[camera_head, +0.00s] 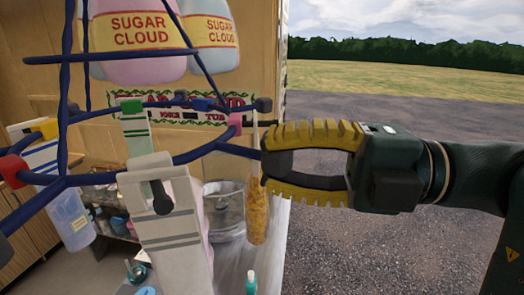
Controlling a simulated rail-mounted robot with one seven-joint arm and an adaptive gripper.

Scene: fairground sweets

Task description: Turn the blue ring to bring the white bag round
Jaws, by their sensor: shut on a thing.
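The blue ring (215,148) is a dark blue many-sided frame of bars with coloured clips, hanging from slanted blue rods. My gripper (266,160), with yellow ridged fingers, reaches in from the right. Its fingers are shut around a dark piece at the ring's right side. A white bag with green stripes (137,135) hangs farther back by a green clip. Another pale bag with blue stripes (42,160) is at the left. Which one is meant I cannot tell.
A bag of orange pieces (256,215) hangs just below and left of my gripper. Large Sugar Cloud bags (140,35) hang above the ring. A metal pot (224,205) stands behind on the counter. Open paved ground (400,255) lies to the right.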

